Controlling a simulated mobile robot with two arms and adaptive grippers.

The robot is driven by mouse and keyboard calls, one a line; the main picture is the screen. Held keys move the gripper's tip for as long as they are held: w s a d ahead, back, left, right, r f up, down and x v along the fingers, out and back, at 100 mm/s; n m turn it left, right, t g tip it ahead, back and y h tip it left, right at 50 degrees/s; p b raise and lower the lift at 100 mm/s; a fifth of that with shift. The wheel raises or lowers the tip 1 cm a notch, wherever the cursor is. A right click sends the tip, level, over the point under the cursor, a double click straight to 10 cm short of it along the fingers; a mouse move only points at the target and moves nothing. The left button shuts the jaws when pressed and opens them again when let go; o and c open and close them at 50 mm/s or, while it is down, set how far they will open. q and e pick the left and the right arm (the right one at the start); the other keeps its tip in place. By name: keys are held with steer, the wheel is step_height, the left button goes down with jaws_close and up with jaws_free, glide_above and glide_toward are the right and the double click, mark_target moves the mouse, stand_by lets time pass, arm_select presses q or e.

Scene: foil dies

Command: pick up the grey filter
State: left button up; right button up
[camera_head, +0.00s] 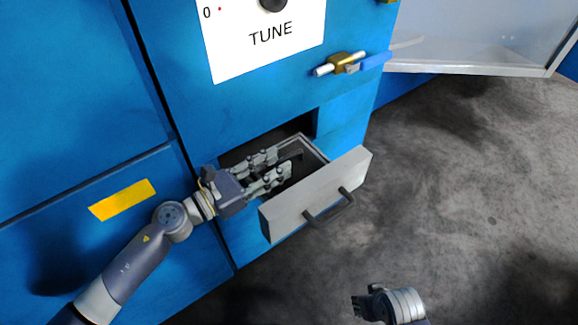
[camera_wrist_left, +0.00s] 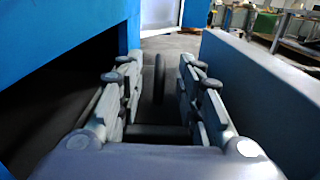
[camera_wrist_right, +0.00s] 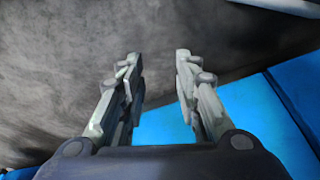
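A thin dark grey upright piece, probably the grey filter (camera_wrist_left: 159,78), stands between the fingers of my left gripper in the left wrist view, with a gap on both sides. In the head view a dark part of it (camera_head: 292,156) shows by the fingertips, mostly hidden. My left gripper (camera_head: 284,162) is open over the pulled-out drawer (camera_head: 318,194); its fingers also show in the left wrist view (camera_wrist_left: 159,68). My right gripper (camera_head: 358,304) is low at the bottom of the head view, away from the drawer. It is open and empty in the right wrist view (camera_wrist_right: 157,62).
The drawer has a light grey front with a dark handle (camera_head: 330,207) and comes out of a blue cabinet (camera_head: 160,80). A latch (camera_head: 347,64) sits above it. An open door or panel (camera_head: 470,45) is at the upper right. The dark floor (camera_head: 470,190) on the right is clear.

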arm_select(q)
steer(key=shift+x, duration=1.15)
jaws_close()
steer(key=shift+a+r, duration=0.1)
steer(key=shift+r, duration=0.05)
